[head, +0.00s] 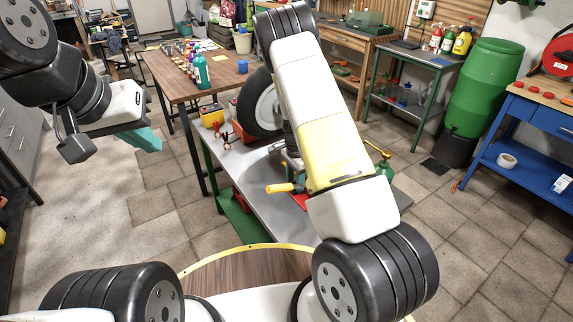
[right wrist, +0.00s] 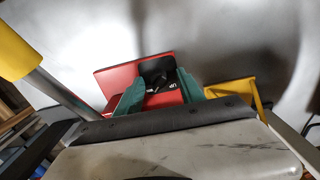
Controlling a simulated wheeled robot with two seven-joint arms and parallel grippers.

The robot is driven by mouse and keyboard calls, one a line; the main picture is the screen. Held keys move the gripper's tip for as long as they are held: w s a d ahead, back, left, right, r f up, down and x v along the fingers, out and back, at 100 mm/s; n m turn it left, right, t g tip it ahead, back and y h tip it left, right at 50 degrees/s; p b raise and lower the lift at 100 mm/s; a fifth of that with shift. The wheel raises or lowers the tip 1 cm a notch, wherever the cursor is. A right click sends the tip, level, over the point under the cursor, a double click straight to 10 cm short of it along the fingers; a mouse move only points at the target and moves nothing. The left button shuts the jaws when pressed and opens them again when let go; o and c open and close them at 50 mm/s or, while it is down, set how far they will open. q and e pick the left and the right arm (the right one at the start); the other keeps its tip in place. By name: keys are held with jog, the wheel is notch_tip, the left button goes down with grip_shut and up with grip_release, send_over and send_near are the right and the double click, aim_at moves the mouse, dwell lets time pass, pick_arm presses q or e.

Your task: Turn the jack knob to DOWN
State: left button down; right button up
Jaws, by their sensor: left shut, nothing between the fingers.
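The jack knob (right wrist: 157,71) is black and sits on a red housing (right wrist: 118,76) in the right wrist view. White lettering that looks like "UP" shows beside it. The teal fingers of my right gripper (right wrist: 161,86) stand on either side of the knob, with their tips very near it. I cannot tell whether they press on it. In the head view my right arm hides this gripper and the knob. A yellow handle (head: 279,188) shows left of that arm. My left gripper (head: 149,141) is shut and empty at the left, over the floor.
The jack stands on a grey-topped bench (head: 262,205) with a wheel (head: 259,105) at its back. In the right wrist view a yellow bracket (right wrist: 236,89) is close right of the fingers. A wooden table (head: 212,78) with bottles stands behind. Open floor lies at left and right.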

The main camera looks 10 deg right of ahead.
aim_at(295, 182)
jog(key=shift+r, duration=3.9)
jog(key=shift+r, duration=0.1)
